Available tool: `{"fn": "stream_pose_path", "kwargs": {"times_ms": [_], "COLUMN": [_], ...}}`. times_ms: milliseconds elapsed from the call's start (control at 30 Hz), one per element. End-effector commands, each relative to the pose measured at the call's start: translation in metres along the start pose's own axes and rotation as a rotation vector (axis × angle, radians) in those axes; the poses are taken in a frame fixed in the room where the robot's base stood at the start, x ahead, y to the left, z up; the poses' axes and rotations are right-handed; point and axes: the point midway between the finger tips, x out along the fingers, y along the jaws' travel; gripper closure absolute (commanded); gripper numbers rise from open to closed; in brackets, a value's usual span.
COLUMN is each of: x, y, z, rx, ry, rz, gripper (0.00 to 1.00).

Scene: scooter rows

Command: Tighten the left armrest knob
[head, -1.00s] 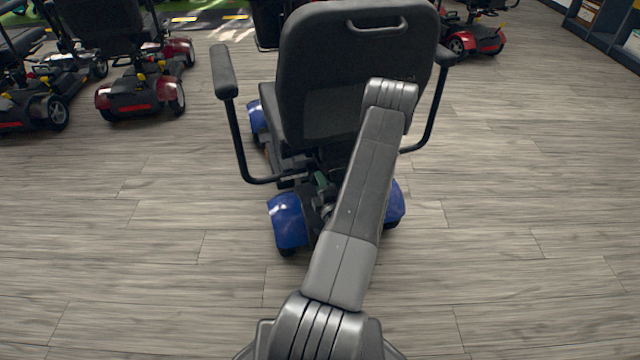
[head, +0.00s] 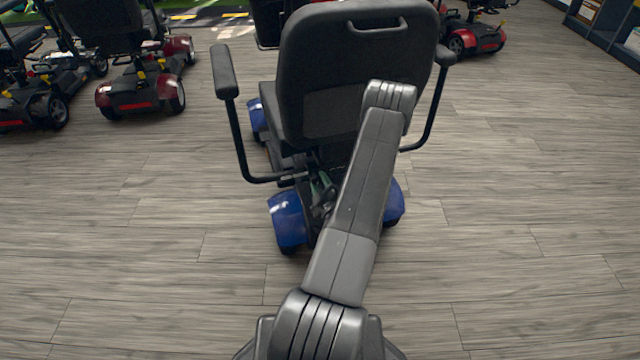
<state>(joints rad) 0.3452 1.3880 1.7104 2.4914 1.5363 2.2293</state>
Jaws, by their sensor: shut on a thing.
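The scooter's left armrest (head: 226,72) is a black padded arm on a bent tube (head: 240,150). The tube runs down and in to the right, under the seat (head: 284,118). At its inner end, part of my gripper (head: 321,187) shows as a small grey-green shape below the backrest (head: 350,60). It is shut at the armrest knob, which is too small and covered to make out. My arm hides the right side of the gripper and much of the area under the seat.
The scooter's blue rear covers (head: 287,220) flank the gripper's area. The right armrest (head: 444,56) stands beyond my arm. Red scooters (head: 140,92) are parked at the back left, another (head: 474,40) at the back right. The wooden floor around is clear.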

Motion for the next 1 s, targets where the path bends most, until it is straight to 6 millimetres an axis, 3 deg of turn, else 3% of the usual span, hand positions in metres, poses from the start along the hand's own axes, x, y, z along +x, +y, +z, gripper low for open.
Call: {"fn": "stream_pose_path", "kwargs": {"times_ms": [433, 467, 567, 867, 1000], "x": [0.000, 0.000, 0.000, -0.001, -0.012], "y": [-0.001, -0.001, 0.000, 0.000, 0.001], "z": [0.000, 0.000, 0.000, 0.000, 0.000], "rx": [0.013, 0.013, 0.012, 0.011, 0.012], "ry": [-0.001, -0.001, 0.000, 0.000, -0.002], "rz": [-0.001, -0.001, -0.001, 0.000, -0.001], "gripper": [0.88, 0.63, 0.44, 0.44, 0.44]}}
